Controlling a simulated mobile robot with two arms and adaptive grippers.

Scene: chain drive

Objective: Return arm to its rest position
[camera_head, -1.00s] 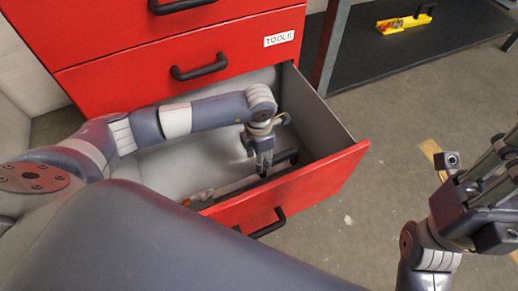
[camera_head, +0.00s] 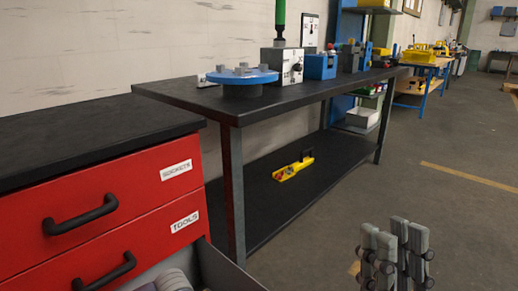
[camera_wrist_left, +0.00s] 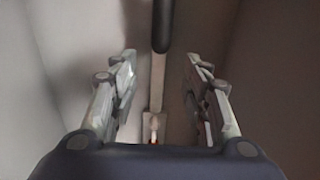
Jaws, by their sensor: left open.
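My left arm shows only as a small part at the bottom edge of the head view, over the open drawer (camera_head: 222,268) of the red cabinet. My left gripper (camera_wrist_left: 158,90) shows in the left wrist view, open, with its fingers apart inside the grey drawer. A long tool with a dark handle (camera_wrist_left: 162,25) and a pale shaft lies beyond and between the fingers, not gripped. My right gripper (camera_head: 396,235) stands with fingers upward at the bottom right of the head view. Whether its fingers are open is unclear.
A red drawer front labelled TOOLS (camera_head: 100,268) sits left of the open drawer. A black workbench (camera_head: 200,95) bears a blue round plate (camera_head: 242,76) and several devices. A yellow tool (camera_head: 293,168) lies on its lower shelf. The floor at right is clear.

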